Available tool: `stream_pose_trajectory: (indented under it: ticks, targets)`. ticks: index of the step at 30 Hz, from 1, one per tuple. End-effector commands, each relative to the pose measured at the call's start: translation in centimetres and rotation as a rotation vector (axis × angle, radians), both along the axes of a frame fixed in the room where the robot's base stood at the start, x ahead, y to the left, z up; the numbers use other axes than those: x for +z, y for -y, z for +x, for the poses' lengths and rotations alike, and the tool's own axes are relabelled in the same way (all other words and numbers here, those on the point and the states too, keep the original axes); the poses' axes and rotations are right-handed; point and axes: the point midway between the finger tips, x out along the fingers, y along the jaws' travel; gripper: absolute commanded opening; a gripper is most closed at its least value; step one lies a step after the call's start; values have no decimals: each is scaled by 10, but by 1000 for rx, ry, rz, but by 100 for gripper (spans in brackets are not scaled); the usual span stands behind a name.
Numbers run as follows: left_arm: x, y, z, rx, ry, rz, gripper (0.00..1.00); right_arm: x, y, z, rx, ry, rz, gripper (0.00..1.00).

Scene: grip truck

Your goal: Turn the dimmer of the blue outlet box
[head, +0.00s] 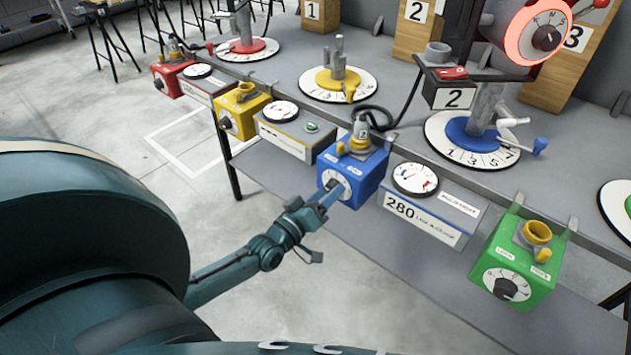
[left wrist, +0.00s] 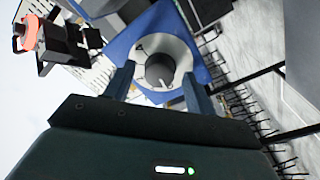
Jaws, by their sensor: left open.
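The blue outlet box (head: 350,172) hangs at the front edge of the table, in the middle of the head view. Its dimmer, a dark round knob on a pale dial (head: 336,186), is on the front face. My left gripper (head: 322,199) reaches up to this face from the lower left. In the left wrist view the dimmer knob (left wrist: 160,69) lies between the tips of my two open fingers (left wrist: 155,82), with a gap visible on both sides. I cannot tell how deep the fingers reach around it. My right gripper is not in view.
A yellow box (head: 240,110) and a red box (head: 171,76) stand to the left, a green box (head: 516,264) to the right. A meter reading 280 (head: 428,218) is right beside the blue box. A plug (head: 360,133) with a black cable sits on top of the blue box.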

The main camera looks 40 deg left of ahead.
Motion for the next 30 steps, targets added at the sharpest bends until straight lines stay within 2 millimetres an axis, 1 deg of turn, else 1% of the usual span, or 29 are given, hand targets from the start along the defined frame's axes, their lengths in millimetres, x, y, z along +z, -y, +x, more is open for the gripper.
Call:
stream_pose_trajectory:
  ticks: [5,12,15,18,21,24,30]
  targets:
    - [-3,-2,-26,0,-5,1,55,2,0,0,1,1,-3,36]
    - [-6,-7,-80,-1,-4,1,55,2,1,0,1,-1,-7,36]
    - [-7,-9,-99,-1,-4,0,55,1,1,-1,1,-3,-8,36]
    - [-8,-10,-114,0,-3,0,55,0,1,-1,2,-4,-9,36]
    - [-8,-11,-123,-1,-2,0,55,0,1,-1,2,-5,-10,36]
    - [-8,-11,-127,0,0,0,55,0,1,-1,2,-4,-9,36]
    - [-8,-12,-128,-1,1,1,55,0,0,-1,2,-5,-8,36]
